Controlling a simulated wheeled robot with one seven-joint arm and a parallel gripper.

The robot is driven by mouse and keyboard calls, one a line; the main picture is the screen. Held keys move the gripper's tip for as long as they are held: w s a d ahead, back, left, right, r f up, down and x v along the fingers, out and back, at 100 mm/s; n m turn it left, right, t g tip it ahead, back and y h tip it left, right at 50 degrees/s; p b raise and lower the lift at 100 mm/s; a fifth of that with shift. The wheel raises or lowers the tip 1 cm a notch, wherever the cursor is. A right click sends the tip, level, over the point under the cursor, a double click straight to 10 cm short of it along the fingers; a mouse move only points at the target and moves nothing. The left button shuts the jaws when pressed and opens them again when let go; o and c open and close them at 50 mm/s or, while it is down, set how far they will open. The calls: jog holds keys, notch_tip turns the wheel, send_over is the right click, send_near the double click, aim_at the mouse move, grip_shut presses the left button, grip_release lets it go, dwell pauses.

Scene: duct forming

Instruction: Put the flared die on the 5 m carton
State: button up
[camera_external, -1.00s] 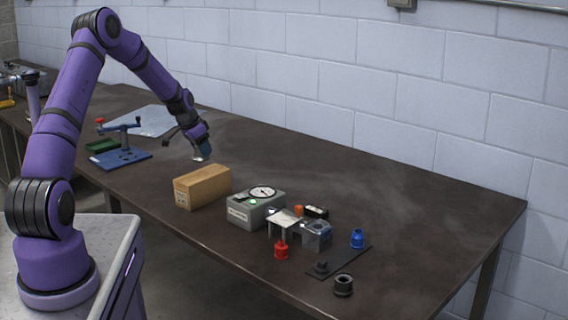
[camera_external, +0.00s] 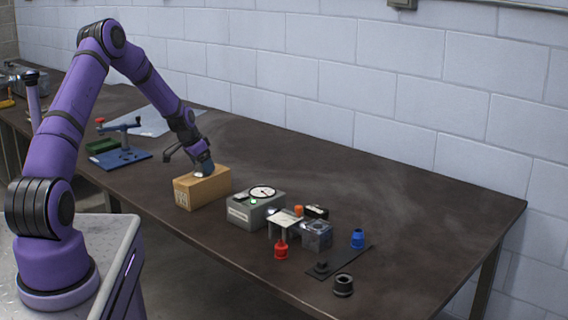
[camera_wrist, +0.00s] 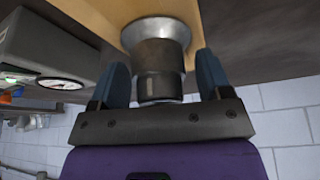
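The flared die (camera_wrist: 160,58) has a dark stepped body and a wide silvery flare. In the wrist view its flare faces the tan top of the 5 m carton (camera_wrist: 100,12) and appears to rest on it. In the external view the carton (camera_external: 203,190) is a tan box near the front edge of the table, and the silvery flare (camera_external: 199,175) shows at its top. My gripper (camera_wrist: 163,72) is open around the die's body, with blue fingers on both sides and narrow gaps showing. The fingertips are hard to make out in the external view.
A grey gauge box (camera_external: 254,211) stands just right of the carton. A blue fixture (camera_external: 122,158) stands to the left. The table's back right is clear.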

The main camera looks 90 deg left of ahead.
notch_tip(320, 180, up, 10)
jog(key=w+d+r+m, duration=0.1)
jog(key=w+d+r, duration=0.5)
jog(key=d, duration=0.3)
jog(key=w+d+r+m, duration=0.1)
jog(key=w+d+r, duration=0.5)
jog(key=d, duration=0.2)
jog(key=w+d+r+m, duration=0.1)
jog(key=d+r, duration=0.3)
jog(key=d, duration=0.5)
jog(key=w+d+r+m, duration=0.1)
jog(key=w+d+r, duration=0.1)
jog(key=d+r, duration=0.5)
jog(key=s+d+r+m, duration=0.1)
jog(key=s+d+r, duration=0.15)
jog(key=d, duration=0.85)
jog(key=s+d+r, duration=0.1)
jog(key=s+d, duration=0.3)
jog(key=d, duration=0.7)
jog(key=s+d+f+m+t+h, duration=0.1)
jog(key=s+d+f+h, duration=0.1)
jog(key=s+d, duration=1)
jog(key=shift+s+m+t, duration=0.3)
jog(key=shift+s+m, duration=0.1)
jog(key=shift+s, duration=0.85)
